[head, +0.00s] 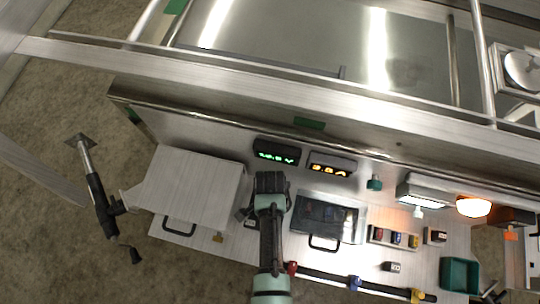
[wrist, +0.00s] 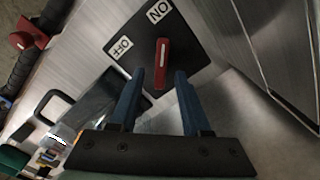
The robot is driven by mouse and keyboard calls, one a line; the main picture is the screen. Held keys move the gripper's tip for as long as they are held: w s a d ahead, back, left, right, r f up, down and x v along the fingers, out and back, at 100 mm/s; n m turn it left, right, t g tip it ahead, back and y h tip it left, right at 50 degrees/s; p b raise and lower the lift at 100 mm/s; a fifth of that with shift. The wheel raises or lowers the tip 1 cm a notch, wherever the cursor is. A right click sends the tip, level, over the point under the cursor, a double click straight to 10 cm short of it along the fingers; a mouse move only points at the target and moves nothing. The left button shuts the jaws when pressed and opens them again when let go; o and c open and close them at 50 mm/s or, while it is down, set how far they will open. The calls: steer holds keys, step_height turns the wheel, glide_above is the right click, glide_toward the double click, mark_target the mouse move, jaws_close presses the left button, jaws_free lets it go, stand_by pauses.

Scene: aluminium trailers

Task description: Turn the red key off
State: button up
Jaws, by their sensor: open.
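The red key (wrist: 161,64) stands out from a black switch plate (wrist: 188,48) with white ON and OFF labels, in the wrist view. Its upper end in the picture points towards the ON label (wrist: 159,10); the OFF label (wrist: 122,46) is to its left. My gripper (wrist: 160,76) is open and empty, with one blue finger on each side of the key in the picture. I see gaps on both sides; how deep the fingertips reach along the key I cannot tell. In the head view my gripper (head: 270,184) is over the panel, and the key is hidden.
A metal box cover (head: 195,190) stands left of my arm, and a dark lid with a handle (head: 325,218) lies right. Two lit displays (head: 276,152) sit just beyond my gripper. A black bar with coloured clamps (head: 353,283) runs along the front right.

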jaws_close()
steer(key=shift+n, duration=0.3)
stand_by(0.3)
steer(key=n, duration=0.2)
steer(key=n+p, duration=0.1)
steer(key=shift+w+a+r, duration=0.1)
steer(key=shift+w+a, duration=0.05)
steer(key=shift+w, duration=0.1)
steer(key=n, duration=0.3)
steer(key=n+p, duration=0.1)
steer(key=n, duration=0.1)
steer(key=shift+w+a, duration=0.15)
steer(key=shift+a, duration=0.1)
steer(key=n, duration=0.4)
steer(key=shift+a+p, duration=0.3)
steer(key=shift+p, duration=0.05)
steer(key=n, duration=0.5)
steer(key=shift+a+p, duration=0.3)
steer(key=shift+n, duration=0.3)
